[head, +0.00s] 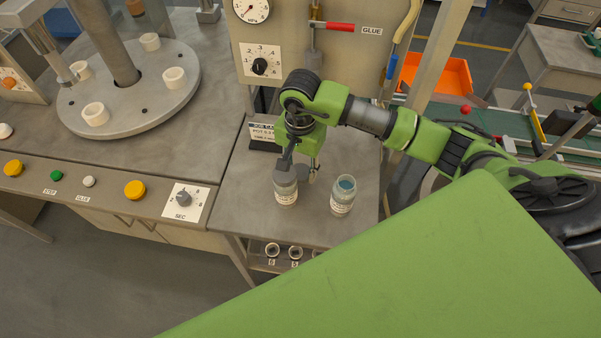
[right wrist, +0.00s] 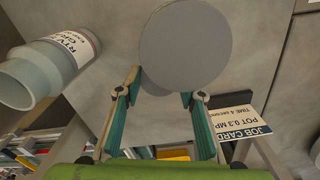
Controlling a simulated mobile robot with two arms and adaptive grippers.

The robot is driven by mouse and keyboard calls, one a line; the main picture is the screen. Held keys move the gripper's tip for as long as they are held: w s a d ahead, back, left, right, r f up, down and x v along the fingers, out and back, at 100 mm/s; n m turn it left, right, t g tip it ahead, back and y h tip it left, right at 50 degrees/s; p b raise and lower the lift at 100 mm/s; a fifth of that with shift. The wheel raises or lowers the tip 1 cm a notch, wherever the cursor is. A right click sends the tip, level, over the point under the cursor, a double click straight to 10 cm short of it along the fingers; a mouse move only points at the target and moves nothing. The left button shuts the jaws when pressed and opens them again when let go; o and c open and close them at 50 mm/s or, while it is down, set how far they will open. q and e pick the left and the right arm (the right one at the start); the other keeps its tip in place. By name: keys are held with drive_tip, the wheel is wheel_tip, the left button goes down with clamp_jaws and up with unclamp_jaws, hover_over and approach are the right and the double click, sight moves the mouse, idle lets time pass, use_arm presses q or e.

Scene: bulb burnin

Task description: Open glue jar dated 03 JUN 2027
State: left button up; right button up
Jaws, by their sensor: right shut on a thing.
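Two glue jars stand on the small grey table. The left jar (head: 286,197) has a white label and a grey lid (head: 284,179). My right gripper (head: 298,168) is over this jar, with its fingers shut on the lid; the round grey lid (right wrist: 185,45) fills the top middle of the right wrist view. I cannot tell whether the lid is loose. The right jar (head: 342,196) stands upright beside it, with a bluish open-looking top; it shows at the left in the right wrist view (right wrist: 52,66). No date is readable on either label. My left gripper is not in view.
A job card (head: 262,132) stands at the back of the table. A panel with a dial and a red-handled lever (head: 333,26) rises behind. Small cups (head: 272,250) sit on a shelf below the front edge. A round turntable (head: 130,102) is at left.

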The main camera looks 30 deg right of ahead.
sight(300, 172)
wheel_tip(300, 172, down, 3)
drive_tip(key=shift+s+f+p, duration=0.1)
drive_tip(key=shift+f+p, duration=0.1)
drive_tip(key=shift+p, duration=0.35)
drive_tip(key=shift+f, duration=0.25)
drive_tip(key=o, duration=0.8)
drive_tip(key=shift+f+b, duration=0.1)
drive_tip(key=shift+b, duration=0.2)
drive_tip(key=o, duration=0.4)
drive_tip(key=shift+o, duration=0.2)
